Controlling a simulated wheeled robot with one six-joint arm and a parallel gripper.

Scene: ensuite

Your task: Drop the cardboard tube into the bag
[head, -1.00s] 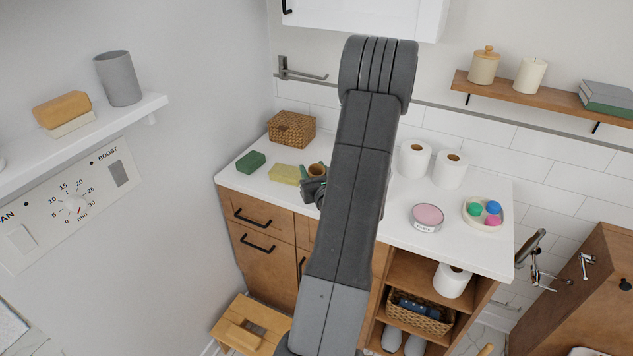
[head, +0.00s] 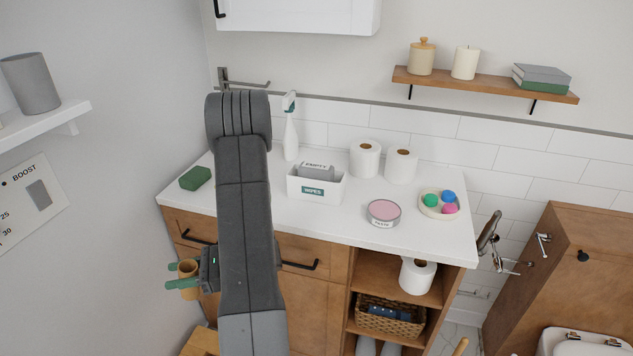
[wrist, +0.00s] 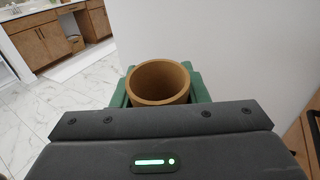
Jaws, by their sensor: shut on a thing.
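My gripper (head: 186,277) is shut on the cardboard tube (head: 188,268), in front of the left end of the wooden cabinet and below the countertop level. The tube is short, brown and hollow, with green fingers on either side of it. In the wrist view the tube (wrist: 159,82) stands with its open round end toward the camera, between the green fingers. I cannot make out the bag in either view.
A wooden stool (head: 200,343) is partly visible below my gripper.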

